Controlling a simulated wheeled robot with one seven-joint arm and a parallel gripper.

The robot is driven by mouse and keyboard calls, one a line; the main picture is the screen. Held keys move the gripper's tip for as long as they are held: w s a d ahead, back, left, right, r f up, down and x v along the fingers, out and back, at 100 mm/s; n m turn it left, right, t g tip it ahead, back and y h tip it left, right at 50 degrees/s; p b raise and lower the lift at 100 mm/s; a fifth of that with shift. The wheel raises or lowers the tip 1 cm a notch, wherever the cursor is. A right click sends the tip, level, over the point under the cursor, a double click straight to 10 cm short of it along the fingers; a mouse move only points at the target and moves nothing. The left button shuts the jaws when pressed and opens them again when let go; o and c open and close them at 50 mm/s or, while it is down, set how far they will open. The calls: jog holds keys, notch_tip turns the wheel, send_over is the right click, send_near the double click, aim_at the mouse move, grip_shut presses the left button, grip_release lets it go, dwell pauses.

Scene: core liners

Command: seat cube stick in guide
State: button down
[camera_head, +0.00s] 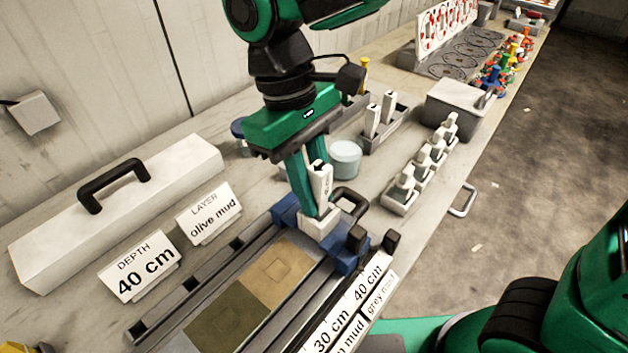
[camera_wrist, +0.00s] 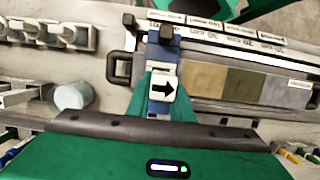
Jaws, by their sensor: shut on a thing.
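The cube stick (camera_head: 321,188) is white, with a black arrow on its top. It stands upright between the fingers of my gripper (camera_head: 311,205), which is shut on it. In the wrist view the arrow on the stick's top (camera_wrist: 162,88) points right. The blue guide (camera_head: 345,256) spans the far end of the core tray. The stick's white lower end is at the guide, between its blue end blocks; I cannot tell whether it is fully down. The guide also shows in the wrist view (camera_wrist: 166,49), partly hidden by the stick and my gripper.
The core tray (camera_head: 187,300) holds olive and tan sections. Signs read "40 cm" (camera_head: 140,267) and "olive mud" (camera_head: 209,215). A long white box (camera_head: 115,211) lies left. A rack of white pieces (camera_head: 400,203), a pale blue tub (camera_head: 345,159) and a stick holder (camera_head: 383,134) stand beyond.

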jog(key=shift+f, duration=0.2)
jog(key=c, duration=1.5)
grip_release()
jog(key=v, duration=1)
jog(key=shift+w+r, duration=0.15)
jog(key=shift+r, duration=0.1)
